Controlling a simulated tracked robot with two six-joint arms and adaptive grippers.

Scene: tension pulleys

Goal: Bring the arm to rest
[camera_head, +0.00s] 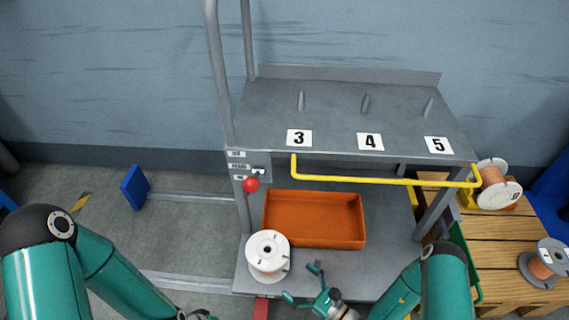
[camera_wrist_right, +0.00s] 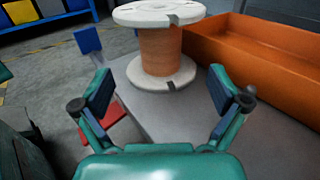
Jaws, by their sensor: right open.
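My right gripper (camera_head: 301,282) is low in the head view, over the front of the cart's lower shelf. It is open and empty; its spread fingers also show in the right wrist view (camera_wrist_right: 160,90). A white-flanged spool (camera_head: 267,252) stands upright on the lower shelf, left of the gripper. In the right wrist view the spool (camera_wrist_right: 161,48) has copper-coloured winding and stands beyond the fingertips, apart from them. My left arm (camera_head: 120,282) reaches in from the left, and its gripper is cut off by the bottom edge.
An orange tray (camera_head: 315,241) lies behind the spool. Above it is the upper shelf (camera_head: 330,105) with three pegs, labels 3, 4, 5, and a yellow bar (camera_head: 380,179). A red button (camera_head: 250,185) is on the left post. More spools (camera_head: 497,186) sit at the wooden pallet (camera_head: 490,250).

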